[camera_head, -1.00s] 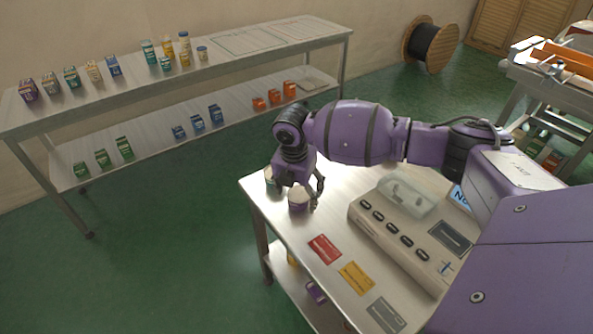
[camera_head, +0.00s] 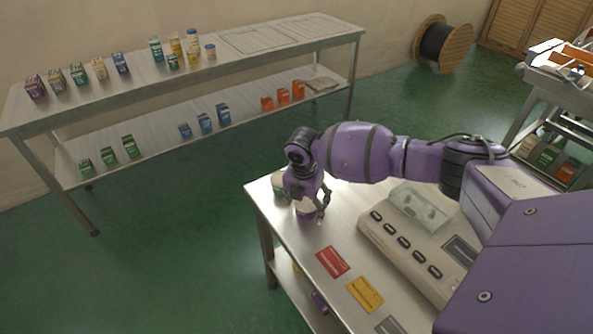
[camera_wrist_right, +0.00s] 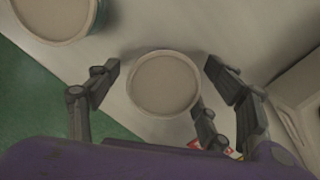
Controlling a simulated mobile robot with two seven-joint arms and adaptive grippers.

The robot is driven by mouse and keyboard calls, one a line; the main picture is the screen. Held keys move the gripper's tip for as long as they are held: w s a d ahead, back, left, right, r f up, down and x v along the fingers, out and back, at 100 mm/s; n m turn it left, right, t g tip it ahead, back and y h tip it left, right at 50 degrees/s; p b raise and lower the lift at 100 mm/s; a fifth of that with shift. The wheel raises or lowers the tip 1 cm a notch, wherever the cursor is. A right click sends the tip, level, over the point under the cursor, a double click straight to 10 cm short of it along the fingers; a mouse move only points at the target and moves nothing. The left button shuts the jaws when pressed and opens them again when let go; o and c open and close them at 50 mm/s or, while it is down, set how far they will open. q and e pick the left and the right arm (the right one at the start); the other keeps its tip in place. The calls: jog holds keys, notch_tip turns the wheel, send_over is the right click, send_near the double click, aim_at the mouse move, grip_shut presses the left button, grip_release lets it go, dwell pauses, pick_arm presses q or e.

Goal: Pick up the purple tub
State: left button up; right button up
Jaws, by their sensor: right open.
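The purple tub (camera_head: 306,211) stands upright near the back left corner of the metal table, partly hidden by my right gripper (camera_head: 308,204). In the right wrist view its round pale lid (camera_wrist_right: 164,84) lies between the spread fingers of the right gripper (camera_wrist_right: 160,80). The fingers are open, with one on the left and two on the right, and a gap shows at the left. I cannot tell whether the right fingers touch the tub. My left gripper is not in view.
A second tub (camera_head: 278,184) stands close behind, also at the upper left in the wrist view (camera_wrist_right: 55,12). A beige device with buttons (camera_head: 410,245) lies to the right. Red (camera_head: 332,262) and yellow (camera_head: 365,294) cards lie in front. A long shelf table (camera_head: 150,95) stands behind.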

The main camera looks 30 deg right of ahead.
jog(key=shift+f, duration=0.1)
jog(key=c, duration=1.3)
